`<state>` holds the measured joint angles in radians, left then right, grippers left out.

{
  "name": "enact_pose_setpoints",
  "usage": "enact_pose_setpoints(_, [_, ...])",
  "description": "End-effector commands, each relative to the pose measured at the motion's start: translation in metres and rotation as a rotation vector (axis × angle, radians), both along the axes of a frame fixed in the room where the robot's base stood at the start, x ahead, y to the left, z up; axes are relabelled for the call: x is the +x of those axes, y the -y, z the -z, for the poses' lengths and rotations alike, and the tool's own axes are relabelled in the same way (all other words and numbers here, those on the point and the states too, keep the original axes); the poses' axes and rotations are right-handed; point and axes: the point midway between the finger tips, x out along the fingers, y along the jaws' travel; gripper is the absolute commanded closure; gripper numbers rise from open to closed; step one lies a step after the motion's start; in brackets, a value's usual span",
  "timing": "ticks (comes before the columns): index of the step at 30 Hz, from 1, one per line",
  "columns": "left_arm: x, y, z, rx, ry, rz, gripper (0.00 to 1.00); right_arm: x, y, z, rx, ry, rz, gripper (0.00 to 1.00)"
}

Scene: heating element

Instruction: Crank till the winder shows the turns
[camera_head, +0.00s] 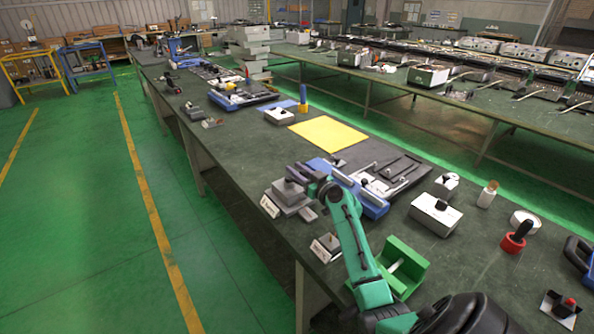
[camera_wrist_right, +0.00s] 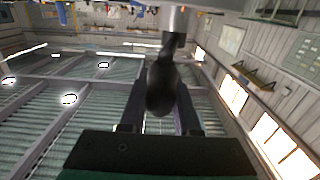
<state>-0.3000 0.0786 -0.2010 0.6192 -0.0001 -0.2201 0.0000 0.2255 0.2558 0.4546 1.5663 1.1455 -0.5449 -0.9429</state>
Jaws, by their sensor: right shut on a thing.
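My right gripper (camera_head: 305,171) is at the end of the green arm, beside a grey block-like device (camera_head: 289,192) on the near bench. I cannot tell for sure whether this device is the winder. In the right wrist view my right gripper (camera_wrist_right: 160,112) has its two dark fingers shut on a black egg-shaped knob (camera_wrist_right: 162,85). A metal shaft (camera_wrist_right: 176,25) runs from the knob toward the top of that view. The knob is hidden in the head view. No turn count can be read. My left gripper is not in view.
A blue-based fixture (camera_head: 370,200) stands right of the gripper, with a yellow mat (camera_head: 329,134) behind. The bench's left edge is close to the grey device.

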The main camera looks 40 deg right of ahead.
Motion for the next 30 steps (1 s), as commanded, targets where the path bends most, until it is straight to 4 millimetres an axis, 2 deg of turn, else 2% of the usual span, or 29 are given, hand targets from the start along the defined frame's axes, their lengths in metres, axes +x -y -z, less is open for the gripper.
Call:
enact_pose_setpoints(26, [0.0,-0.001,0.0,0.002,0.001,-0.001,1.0,0.0,0.0,0.001,0.0,-0.002,0.0,1.0])
enact_pose_setpoints(30, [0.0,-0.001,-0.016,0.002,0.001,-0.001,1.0,0.0,-0.002,-0.003,0.005,-0.008,0.048,1.0])
